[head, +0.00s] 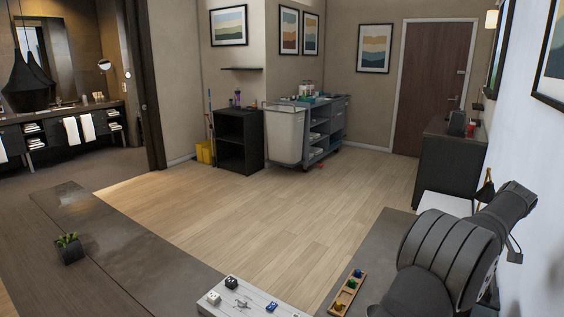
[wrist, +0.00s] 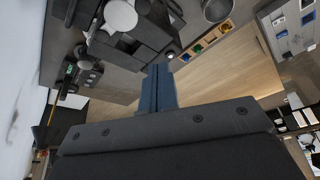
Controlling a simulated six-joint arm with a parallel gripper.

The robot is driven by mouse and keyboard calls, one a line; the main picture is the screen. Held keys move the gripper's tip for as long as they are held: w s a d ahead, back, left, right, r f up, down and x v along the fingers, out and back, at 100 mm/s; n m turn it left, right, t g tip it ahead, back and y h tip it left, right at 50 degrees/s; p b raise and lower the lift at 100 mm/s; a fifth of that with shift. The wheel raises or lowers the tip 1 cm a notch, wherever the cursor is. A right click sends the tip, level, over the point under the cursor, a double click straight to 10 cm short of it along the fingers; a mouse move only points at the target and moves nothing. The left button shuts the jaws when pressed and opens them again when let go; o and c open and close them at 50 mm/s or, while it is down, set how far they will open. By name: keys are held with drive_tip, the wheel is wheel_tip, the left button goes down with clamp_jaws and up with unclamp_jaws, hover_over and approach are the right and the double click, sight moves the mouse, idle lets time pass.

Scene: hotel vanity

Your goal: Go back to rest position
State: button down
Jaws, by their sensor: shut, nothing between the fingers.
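My gripper (wrist: 158,70) shows in the wrist view as two blue fingers pressed together, with nothing between them. It is in the air, and no object touches the fingertips. In the head view my dark arm is raised and folded at the right, near the white wall; the fingers cannot be made out there.
A wooden tray (head: 338,306) with small coloured pieces lies on the grey counter; it also shows in the wrist view (wrist: 185,60). A white board (head: 257,306) with dice lies left of it. A potted plant (head: 69,250) stands farther left. Open floor lies beyond.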

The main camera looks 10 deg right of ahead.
drive_tip(key=a+x, duration=0.1)
drive_tip(key=x, duration=0.7)
drive_tip(key=s, duration=0.1)
drive_tip(key=s+d, duration=0.1)
drive_tip(key=s+d+f, duration=0.1)
drive_tip(key=s, duration=0.1)
drive_tip(key=shift+s, duration=0.1)
drive_tip(key=w+m, duration=0.1)
drive_tip(key=w, duration=0.1)
drive_tip(key=w+m, duration=0.1)
drive_tip(key=w, duration=0.1)
drive_tip(key=w+a+m+h, duration=0.1)
drive_tip(key=w, duration=0.1)
drive_tip(key=shift+w+m, duration=0.1)
drive_tip(key=shift+m, duration=0.2)
drive_tip(key=w+m, duration=0.1)
drive_tip(key=w+d+m+h, duration=0.1)
drive_tip(key=m, duration=0.1)
drive_tip(key=shift+w+g, duration=0.25)
drive_tip(key=shift+g, duration=0.05)
drive_tip(key=w+m, duration=0.1)
drive_tip(key=w+d+m+h, duration=0.1)
drive_tip(key=m, duration=0.1)
drive_tip(key=shift+d, duration=0.15)
drive_tip(key=shift+w+d+m+g+h, duration=0.4)
drive_tip(key=shift+w+d+m, duration=0.35)
drive_tip(key=shift+m, duration=0.55)
